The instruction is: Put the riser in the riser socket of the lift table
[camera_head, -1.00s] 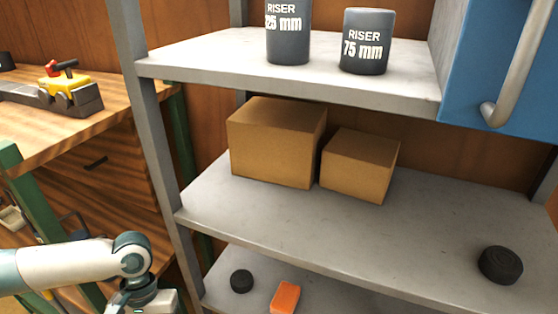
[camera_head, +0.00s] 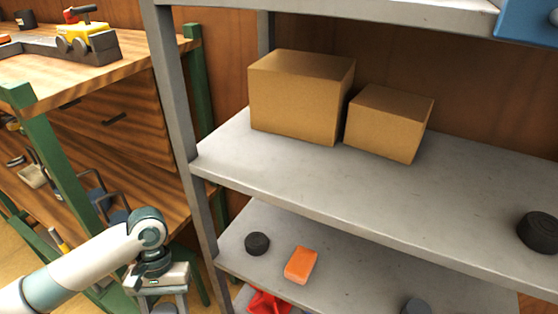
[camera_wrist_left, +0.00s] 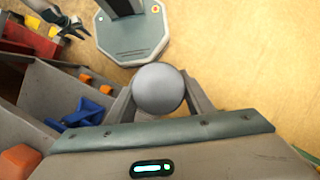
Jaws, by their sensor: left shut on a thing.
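My left gripper (camera_head: 165,290) is low at the left of the head view, in front of the shelf's left post. In the left wrist view its two fingers (camera_wrist_left: 158,95) are shut on a smooth grey round piece (camera_wrist_left: 158,88), seen end-on. Its height and any label are hidden, so I cannot tell which riser it is. In the head view only a small grey part of it (camera_head: 165,309) shows at the bottom edge. I cannot make out the lift table or its riser socket.
A grey shelf unit (camera_head: 300,190) holds two cardboard boxes (camera_head: 302,95), black round pieces (camera_head: 257,243) and an orange block (camera_head: 300,265). A wooden workbench (camera_head: 90,85) with green legs stands at left. The wrist view shows grey bins (camera_wrist_left: 60,85) at left and open floor (camera_wrist_left: 250,50) at right.

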